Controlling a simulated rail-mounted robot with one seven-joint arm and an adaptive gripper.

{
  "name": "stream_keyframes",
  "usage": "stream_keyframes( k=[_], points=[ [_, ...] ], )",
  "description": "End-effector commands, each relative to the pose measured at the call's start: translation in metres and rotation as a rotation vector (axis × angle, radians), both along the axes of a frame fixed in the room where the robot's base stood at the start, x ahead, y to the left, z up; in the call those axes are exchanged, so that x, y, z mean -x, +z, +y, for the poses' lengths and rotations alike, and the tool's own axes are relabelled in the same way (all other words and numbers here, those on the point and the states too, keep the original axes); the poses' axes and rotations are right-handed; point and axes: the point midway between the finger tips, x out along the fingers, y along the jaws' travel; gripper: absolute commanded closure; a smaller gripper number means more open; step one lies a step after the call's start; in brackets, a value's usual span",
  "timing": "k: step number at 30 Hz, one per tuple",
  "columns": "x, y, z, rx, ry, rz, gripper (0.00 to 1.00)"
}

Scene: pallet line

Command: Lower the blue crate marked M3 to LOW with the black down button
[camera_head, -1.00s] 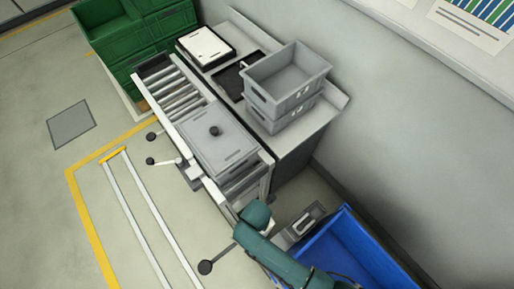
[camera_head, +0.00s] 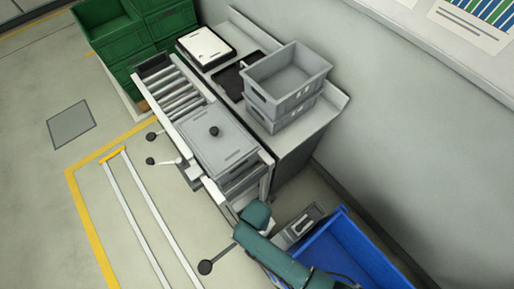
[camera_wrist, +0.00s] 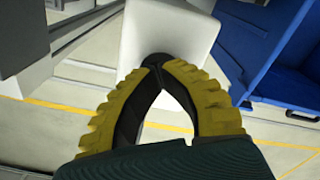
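The blue crate (camera_head: 335,245) is at the bottom right of the head view, partly cut off by the frame and my arm. Its blue wall also shows at the upper right of the wrist view (camera_wrist: 285,85). I cannot see an M3 marking. A pale control box (camera_head: 300,226) stands beside the crate. In the wrist view, my gripper (camera_wrist: 155,62) has its yellow fingers shut, tips together, against or just in front of a pale housing (camera_wrist: 168,30). Nothing is held between them. The black down button cannot be made out; the fingertips cover that spot.
A roller conveyor (camera_head: 180,92) carries a grey lidded box (camera_head: 215,140). Stacked grey crates (camera_head: 287,82) stand on the bench behind it. Green crates (camera_head: 130,35) are at the upper left. Open floor with yellow lines lies on the left.

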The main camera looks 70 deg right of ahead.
Motion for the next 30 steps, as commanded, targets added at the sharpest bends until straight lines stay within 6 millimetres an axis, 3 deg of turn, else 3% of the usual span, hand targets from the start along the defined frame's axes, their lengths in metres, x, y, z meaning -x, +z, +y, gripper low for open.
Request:
stream_keyframes(
  k=[8, 21, 30],
  points=[
    [0.001, 0.007, 0.0, -0.001, 0.0, 0.001, 1.0],
    [0.0, 0.074, 0.0, 0.0, 0.0, 0.001, 1.0],
    [0.0, 0.07, 0.0, 0.0, 0.0, 0.0, 1.0]
  ],
)
